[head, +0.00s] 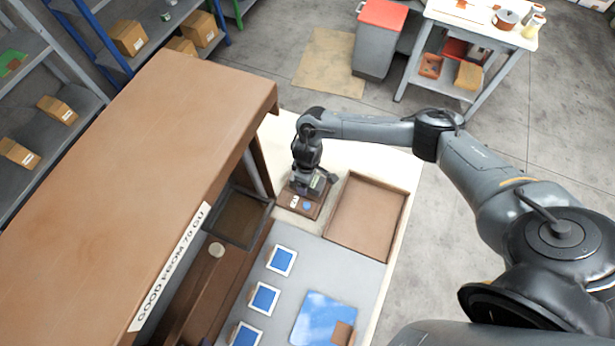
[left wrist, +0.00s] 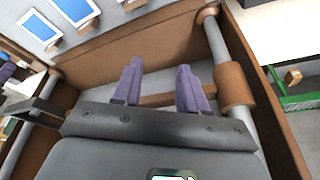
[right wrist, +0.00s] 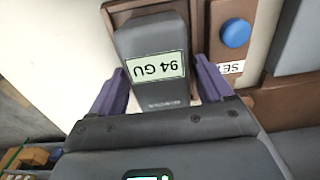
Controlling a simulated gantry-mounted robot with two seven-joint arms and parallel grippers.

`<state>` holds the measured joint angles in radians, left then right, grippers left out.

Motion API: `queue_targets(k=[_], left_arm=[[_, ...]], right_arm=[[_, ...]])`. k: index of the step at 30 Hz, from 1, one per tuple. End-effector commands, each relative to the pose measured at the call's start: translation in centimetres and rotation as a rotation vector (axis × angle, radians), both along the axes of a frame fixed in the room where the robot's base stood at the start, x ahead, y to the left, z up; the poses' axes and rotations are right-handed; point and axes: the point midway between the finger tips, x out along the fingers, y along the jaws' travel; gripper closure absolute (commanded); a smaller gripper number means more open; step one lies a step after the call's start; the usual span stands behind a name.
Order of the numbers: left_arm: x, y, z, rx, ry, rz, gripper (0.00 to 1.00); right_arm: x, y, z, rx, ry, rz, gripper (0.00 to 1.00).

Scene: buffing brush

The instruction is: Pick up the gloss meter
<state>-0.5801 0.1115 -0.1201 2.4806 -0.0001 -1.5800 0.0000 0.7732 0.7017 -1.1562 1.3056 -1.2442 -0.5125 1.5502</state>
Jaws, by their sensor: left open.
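The gloss meter (right wrist: 152,60) is a dark grey block in the right wrist view, with a pale display reading 94 GU. It stands on a brown base (right wrist: 118,12). My right gripper (right wrist: 162,75) has one finger on each side of it, very close to its sides; whether they press on it I cannot tell. In the head view my right gripper (head: 308,186) is down over the same base, hiding most of the meter. My left gripper (left wrist: 158,85) is open and empty in the left wrist view, above a brown-walled bay with a grey rail. The head view does not show it.
A blue button (right wrist: 235,33) sits beside the meter. A shallow brown tray (head: 402,205) is right of the base. Several blue-topped tiles (head: 281,261) and a larger blue panel (head: 323,318) lie on the grey mat. A brown hood (head: 130,170) overhangs the left side.

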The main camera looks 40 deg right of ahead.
Motion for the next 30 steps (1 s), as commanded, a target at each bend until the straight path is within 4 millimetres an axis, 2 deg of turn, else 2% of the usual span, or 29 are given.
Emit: queue_targets(k=[1, 8, 20, 25, 29, 30], left_arm=[[0.0, 0.0, 0.0, 0.0, 0.0, 0.0, 0.57], [0.0, 0.1, 0.0, 0.004, -0.001, -0.003, 0.57], [0.0, 0.3, 0.0, 0.014, 0.0, -0.009, 0.57], [0.0, 0.3, 0.2, 0.013, 0.0, -0.008, 0.57], [0.0, 0.3, 0.5, 0.011, 0.0, -0.007, 0.57], [0.0, 0.2, 0.6, 0.01, 0.001, -0.006, 0.57]], right_arm=[[0.0, 0.0, 0.0, 0.0, 0.0, 0.0, 0.28], [0.0, 0.0, 0.0, 0.0, 0.0, 0.0, 0.63], [0.1, 0.0, 0.6, 0.0, -0.001, 0.001, 0.63], [0.1, 0.0, 2.2, 0.001, -0.003, 0.0, 0.63], [0.2, 0.0, 4.6, 0.001, -0.005, 0.002, 0.63], [-0.8, -0.3, 4.8, 0.0, 0.0, 0.001, 0.63]])
